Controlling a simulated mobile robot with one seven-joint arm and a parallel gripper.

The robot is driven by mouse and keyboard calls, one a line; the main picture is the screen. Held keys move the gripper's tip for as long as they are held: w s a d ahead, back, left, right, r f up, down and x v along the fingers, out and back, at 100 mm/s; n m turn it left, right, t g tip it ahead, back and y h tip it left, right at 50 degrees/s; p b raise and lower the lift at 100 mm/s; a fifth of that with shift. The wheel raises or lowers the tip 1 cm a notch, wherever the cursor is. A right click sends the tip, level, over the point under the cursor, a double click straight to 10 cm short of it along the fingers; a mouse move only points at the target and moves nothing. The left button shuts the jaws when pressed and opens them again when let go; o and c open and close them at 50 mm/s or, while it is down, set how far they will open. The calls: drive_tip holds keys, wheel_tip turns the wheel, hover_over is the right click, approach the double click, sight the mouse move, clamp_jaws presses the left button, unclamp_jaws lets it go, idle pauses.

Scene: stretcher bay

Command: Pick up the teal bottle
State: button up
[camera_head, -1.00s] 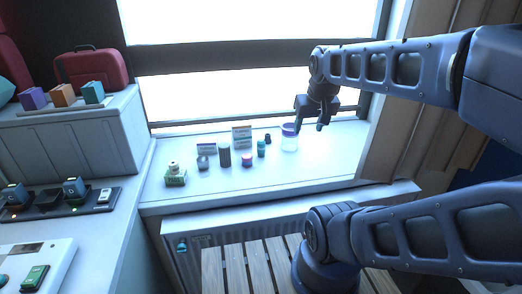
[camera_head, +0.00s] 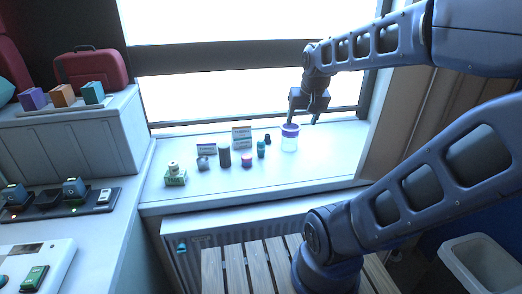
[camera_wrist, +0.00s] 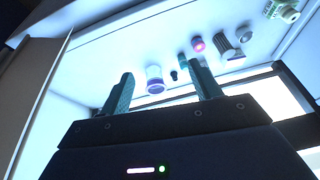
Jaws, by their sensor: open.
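The small teal bottle (camera_head: 261,148) stands upright on the white window sill, left of a clear jar with a purple lid (camera_head: 289,141). In the wrist view the teal bottle (camera_wrist: 184,61) shows near the right finger's tip, beyond it. My gripper (camera_head: 302,119) is open and empty, fingers pointing down, above and behind the jar, to the right of the bottle. In the wrist view its two fingers (camera_wrist: 162,72) stand wide apart, with the jar (camera_wrist: 155,80) appearing between them at a distance.
Close to the bottle stand a pink-and-purple pot (camera_head: 247,160), a dark ribbed cylinder (camera_head: 224,155) and a small dark bottle (camera_head: 268,138). Small boxes (camera_head: 242,133) stand behind. The sill's front (camera_head: 300,185) is clear. A slatted bench (camera_head: 250,270) is below.

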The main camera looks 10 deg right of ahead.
drive_tip(key=w+f+m, duration=0.1)
drive_tip(key=w+f, duration=0.2)
drive_tip(key=w, duration=0.6)
drive_tip(key=m+h, duration=0.2)
drive_tip(key=m, duration=0.1)
hover_over(261, 146)
drive_tip(key=s+a, duration=0.1)
wheel_tip(261, 146, down, 18)
drive_tip(key=shift+x, duration=5.35)
drive_tip(key=shift+s+d, duration=0.15)
drive_tip(key=shift+s, duration=0.05)
drive_tip(key=c, duration=1.1)
